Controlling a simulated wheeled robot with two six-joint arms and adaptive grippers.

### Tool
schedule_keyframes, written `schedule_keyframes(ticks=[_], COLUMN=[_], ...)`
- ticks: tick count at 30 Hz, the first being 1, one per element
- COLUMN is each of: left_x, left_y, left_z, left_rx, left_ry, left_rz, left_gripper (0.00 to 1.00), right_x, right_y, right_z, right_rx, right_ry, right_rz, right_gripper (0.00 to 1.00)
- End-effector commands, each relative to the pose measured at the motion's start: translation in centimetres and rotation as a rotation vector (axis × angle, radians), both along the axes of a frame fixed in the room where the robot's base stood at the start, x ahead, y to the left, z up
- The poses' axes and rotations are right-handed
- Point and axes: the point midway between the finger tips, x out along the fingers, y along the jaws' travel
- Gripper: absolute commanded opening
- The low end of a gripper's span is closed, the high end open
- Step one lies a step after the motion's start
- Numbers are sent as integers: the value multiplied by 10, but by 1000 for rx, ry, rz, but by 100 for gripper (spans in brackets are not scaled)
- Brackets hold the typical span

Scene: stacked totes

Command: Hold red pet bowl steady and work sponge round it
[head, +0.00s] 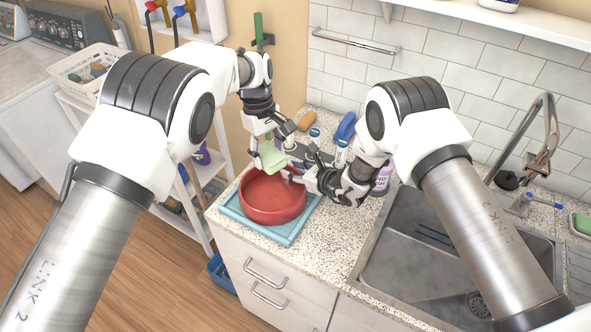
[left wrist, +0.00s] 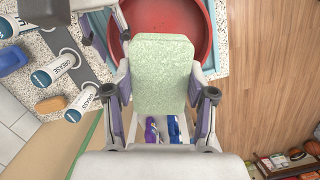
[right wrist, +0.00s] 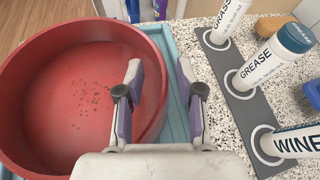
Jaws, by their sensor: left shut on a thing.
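The red pet bowl (head: 274,200) stands upright on a teal mat (head: 284,234) on the counter. Dark specks show on its inside in the right wrist view (right wrist: 62,120). My left gripper (head: 270,148) is shut on the pale green sponge (head: 273,158), which also fills the middle of the left wrist view (left wrist: 162,75). The sponge is over the bowl's far side; I cannot tell whether it touches. My right gripper (right wrist: 160,85) is open at the bowl's right rim, one finger over the inside and one outside, with the wall between them.
Bottles marked GRASS, GREASE (right wrist: 262,68) and WINE (right wrist: 300,142) stand on a grey strip (right wrist: 232,95) right of the bowl. A steel sink (head: 430,262) lies further right. A blue brush and an orange-brown block (head: 307,121) are behind. Counter in front of the mat is narrow.

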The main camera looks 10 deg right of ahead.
Motion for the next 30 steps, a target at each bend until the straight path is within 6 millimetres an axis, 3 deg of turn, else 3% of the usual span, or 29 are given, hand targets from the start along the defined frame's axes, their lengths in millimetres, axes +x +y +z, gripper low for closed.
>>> schedule_keyframes(ticks=[5, 18, 30], left_x=[0, 0, 0], left_y=[0, 0, 0], left_z=[0, 0, 0], left_rx=[0, 0, 0], left_ry=[0, 0, 0], left_rz=[0, 0, 0], left_gripper=[28, 28, 28], right_x=[-11, -80, -85], right_y=[-11, -68, -71], right_z=[7, 43, 45], right_rx=[1, 1, 0], right_ry=[2, 2, 0], right_rz=[-3, -2, 1], right_gripper=[37, 37, 37])
